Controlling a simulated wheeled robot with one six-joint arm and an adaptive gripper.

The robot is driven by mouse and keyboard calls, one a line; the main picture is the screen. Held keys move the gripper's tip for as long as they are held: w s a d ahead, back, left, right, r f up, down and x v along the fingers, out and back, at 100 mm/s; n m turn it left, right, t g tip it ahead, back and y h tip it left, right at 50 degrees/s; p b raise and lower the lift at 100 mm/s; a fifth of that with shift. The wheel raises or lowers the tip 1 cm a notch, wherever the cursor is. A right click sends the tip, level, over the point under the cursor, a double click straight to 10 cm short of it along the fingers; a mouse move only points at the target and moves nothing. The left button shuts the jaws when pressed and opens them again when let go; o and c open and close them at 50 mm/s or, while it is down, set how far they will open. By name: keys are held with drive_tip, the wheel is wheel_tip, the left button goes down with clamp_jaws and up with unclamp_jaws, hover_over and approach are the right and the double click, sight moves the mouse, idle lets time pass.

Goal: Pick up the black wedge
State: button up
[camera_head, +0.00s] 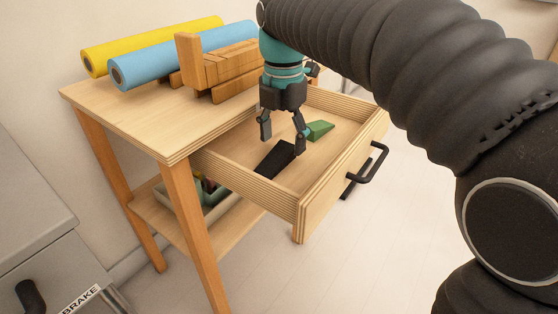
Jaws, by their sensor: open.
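The black wedge (274,160) lies on the floor of the open wooden drawer (226,176), toward its near left part. My gripper (281,148) points down over the drawer with its two dark fingers spread apart. The left finger hangs above and behind the wedge, and the right finger overlaps the wedge's upper right end in the picture. I cannot tell whether that finger touches it. Nothing shows between the fingers. A green wedge (320,130) lies in the drawer just right of my gripper.
The drawer's front has a black handle (372,165). A wooden table (150,118) holds yellow (150,45) and blue (180,55) rolls and wooden blocks (222,66). A grey bin (206,205) stands on the lower shelf. A grey cabinet (40,215) is at left.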

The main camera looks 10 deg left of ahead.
drive_tip(key=shift+f, duration=1.15)
drive_tip(key=c, duration=1.2)
drive_tip(key=shift+r, duration=0.15)
drive_tip(key=shift+c, duration=0.2)
